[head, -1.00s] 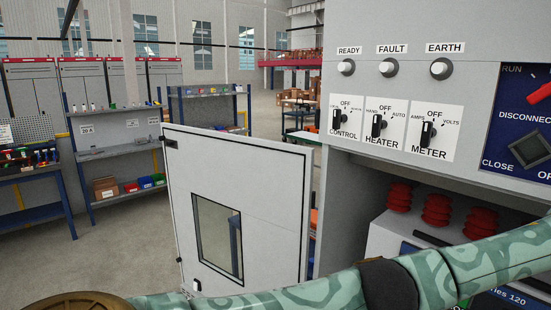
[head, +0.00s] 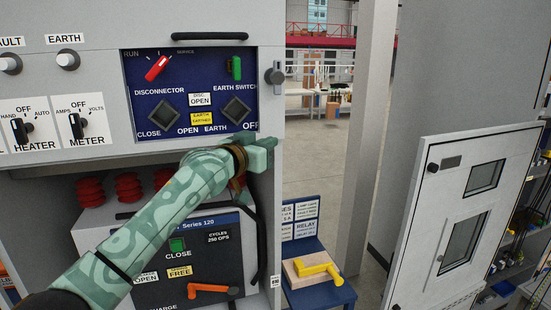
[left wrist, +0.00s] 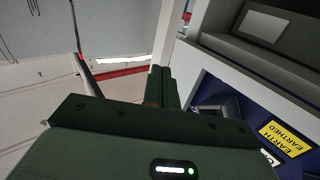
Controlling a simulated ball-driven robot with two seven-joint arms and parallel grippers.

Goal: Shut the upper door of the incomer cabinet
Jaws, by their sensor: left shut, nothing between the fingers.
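The cabinet (head: 150,20) stands in front of me with a blue disconnector panel and an open compartment below. My left gripper (head: 266,143) is shut and empty, in front of the cabinet's right edge, just below the blue panel. In the left wrist view its closed fingers (left wrist: 160,86) point away beside the cabinet front and the yellow "EARTHED" label. An open white door (head: 455,225) with two windows stands apart at the right in the head view. I cannot tell whether it is the upper door of the incomer cabinet. My right gripper is not in view.
A breaker front (head: 215,255) marked "Series 120" fills the lower compartment. A small blue stand (head: 318,297) with a yellow crank handle (head: 318,267) is right of the cabinet. A grey post (head: 370,130) rises behind it. Open floor shows between.

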